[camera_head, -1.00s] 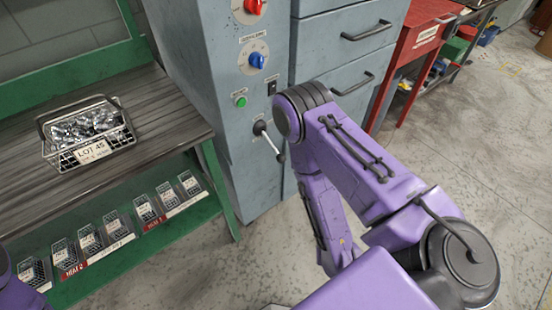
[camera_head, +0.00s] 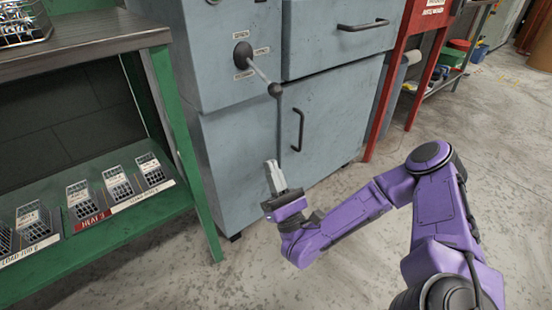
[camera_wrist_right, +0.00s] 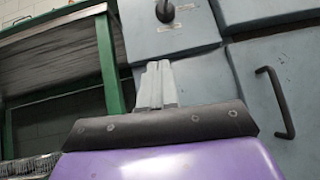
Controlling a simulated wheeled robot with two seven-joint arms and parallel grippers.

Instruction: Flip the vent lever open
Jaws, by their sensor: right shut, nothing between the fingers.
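The vent lever (camera_head: 259,73) is on the front of the grey-blue cabinet (camera_head: 230,150). It has a dark round hub, a thin metal rod and a dark ball knob. The rod slants down and to the right, with small labels around the hub. In the right wrist view part of the lever (camera_wrist_right: 165,11) shows at the top edge. My right gripper (camera_head: 271,168) is shut and empty, fingers pointing up, below the knob and apart from it. Its fingers (camera_wrist_right: 157,72) stand close together in the wrist view. My left gripper is not in view.
A green-framed bench (camera_head: 165,90) with a lower shelf of small baskets stands left of the cabinet. A dark door handle (camera_head: 298,130) and a drawer handle (camera_head: 362,25) stick out nearby. A red stand (camera_head: 400,80) is at the right. The floor in front is free.

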